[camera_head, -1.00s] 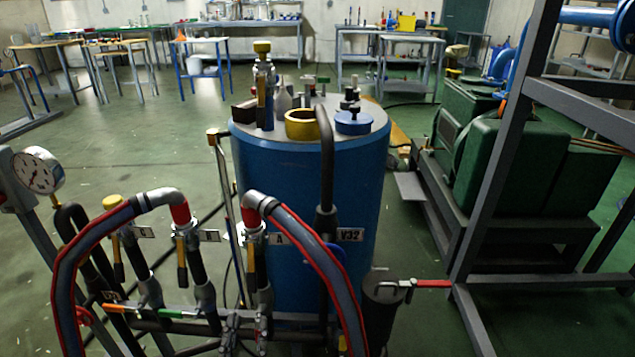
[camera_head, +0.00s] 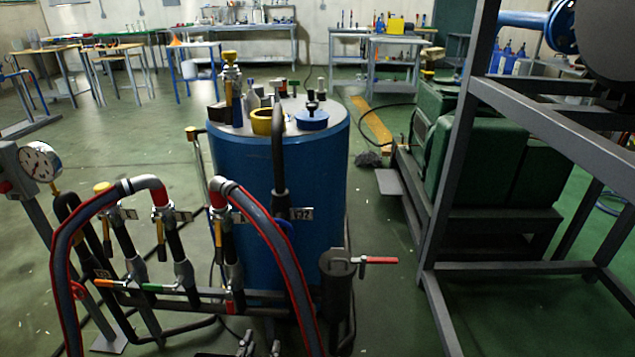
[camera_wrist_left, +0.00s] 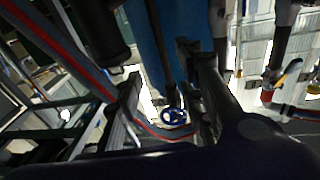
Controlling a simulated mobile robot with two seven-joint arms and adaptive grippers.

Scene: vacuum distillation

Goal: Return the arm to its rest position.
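My left gripper (camera_head: 260,346) shows at the bottom edge of the head view, small and dark, in front of the pipe manifold and below the blue drum. Its two fingertips stand apart. In the left wrist view, the two dark fingers of my left gripper (camera_wrist_left: 166,95) are spread, with a clear gap and nothing held between them. A blue handwheel (camera_wrist_left: 174,117) shows through that gap, beyond the fingers. Most of my left arm is below the head view. My right arm and gripper are not in view.
The blue drum (camera_head: 270,190) carries several fittings. Red-striped hoses (camera_head: 285,260) arch over the valve manifold (camera_head: 190,293), with a pressure gauge (camera_head: 40,162) at left. A dark canister (camera_head: 338,285) has a red-handled valve. A grey frame (camera_head: 455,190) stands at right. Open floor lies behind, at left.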

